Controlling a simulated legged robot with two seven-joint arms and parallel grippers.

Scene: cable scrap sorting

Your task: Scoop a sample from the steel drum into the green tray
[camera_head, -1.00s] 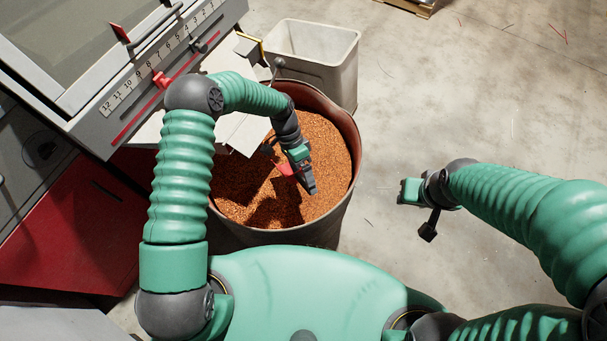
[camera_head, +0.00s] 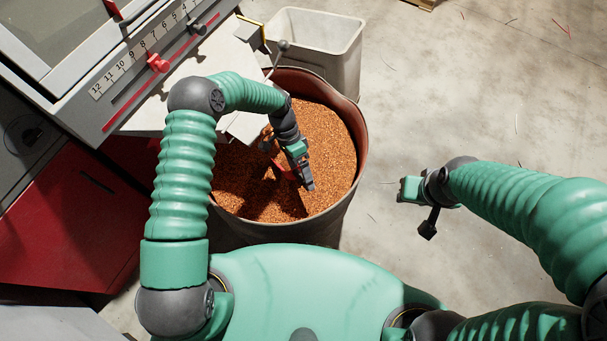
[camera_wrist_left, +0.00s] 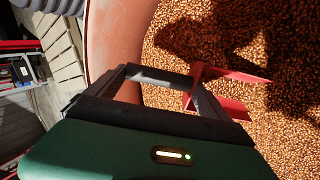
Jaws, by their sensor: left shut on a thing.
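The steel drum (camera_head: 358,125) stands in front of me, filled with copper-coloured granules (camera_head: 325,140). My left gripper (camera_head: 308,182) reaches down inside the drum's rim, just over or at the granules. It is shut on a red scoop (camera_head: 286,171), which is partly hidden behind the fingers. In the left wrist view the red scoop (camera_wrist_left: 228,104) lies against the granules (camera_wrist_left: 290,60), with the drum wall (camera_wrist_left: 110,35) to the left. I cannot tell how much the scoop holds. My right gripper (camera_head: 412,190) is off to the right over the floor; its fingers are not clear. I see no green tray.
A grey machine with a numbered scale (camera_head: 150,48) and a red base (camera_head: 70,225) stands at the left, its pale chute reaching over the drum. A pale bin (camera_head: 345,55) stands behind the drum. The floor (camera_head: 480,110) at the right is mostly open.

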